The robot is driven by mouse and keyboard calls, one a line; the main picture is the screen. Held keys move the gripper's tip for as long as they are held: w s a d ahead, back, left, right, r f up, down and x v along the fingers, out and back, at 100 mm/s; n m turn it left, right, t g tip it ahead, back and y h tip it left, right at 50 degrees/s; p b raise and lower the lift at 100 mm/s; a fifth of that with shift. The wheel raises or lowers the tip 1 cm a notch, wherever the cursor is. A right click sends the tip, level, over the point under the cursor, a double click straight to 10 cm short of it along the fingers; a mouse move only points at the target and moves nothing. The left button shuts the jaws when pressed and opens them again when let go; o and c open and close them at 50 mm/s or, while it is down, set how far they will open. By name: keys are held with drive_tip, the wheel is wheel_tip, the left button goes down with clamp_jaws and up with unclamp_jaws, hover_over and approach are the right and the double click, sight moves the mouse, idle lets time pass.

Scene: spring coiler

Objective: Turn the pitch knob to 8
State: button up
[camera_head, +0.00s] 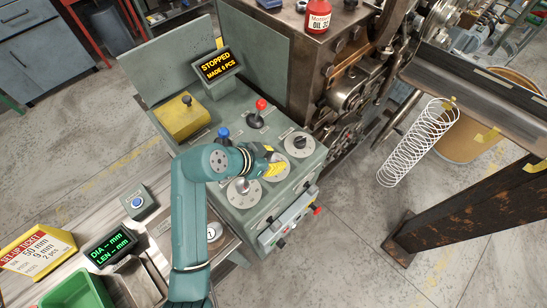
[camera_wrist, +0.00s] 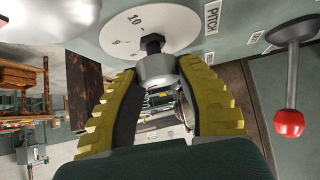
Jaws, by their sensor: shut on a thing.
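The pitch dial (camera_wrist: 120,30) is a white disc with a 10 and smaller marks showing, beside a PITCH label (camera_wrist: 211,17). The pitch knob (camera_wrist: 155,66), a grey metal piece on a dark stem, stands at the middle of the dial. My gripper (camera_wrist: 158,72) has its yellow ridged fingers on both sides of the knob, shut on it. In the head view my gripper (camera_head: 268,160) reaches over the grey control panel (camera_head: 215,180) onto the middle dial (camera_head: 279,171), partly hiding it. The knob's pointed-to value cannot be read.
Close by are another dial (camera_head: 299,145), a front dial with a lever (camera_head: 244,192), a red-topped lever (camera_head: 260,106) and a blue-topped lever (camera_head: 223,133). A display (camera_head: 218,65) reads STOPPED. A coiled spring (camera_head: 420,140) is at the right.

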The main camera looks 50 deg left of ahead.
drive_tip(key=shift+p, duration=0.55)
drive_tip(key=shift+f, duration=0.1)
drive_tip(key=o, duration=1.2)
drive_tip(key=v, duration=1.2)
drive_tip(key=shift+d, duration=0.15)
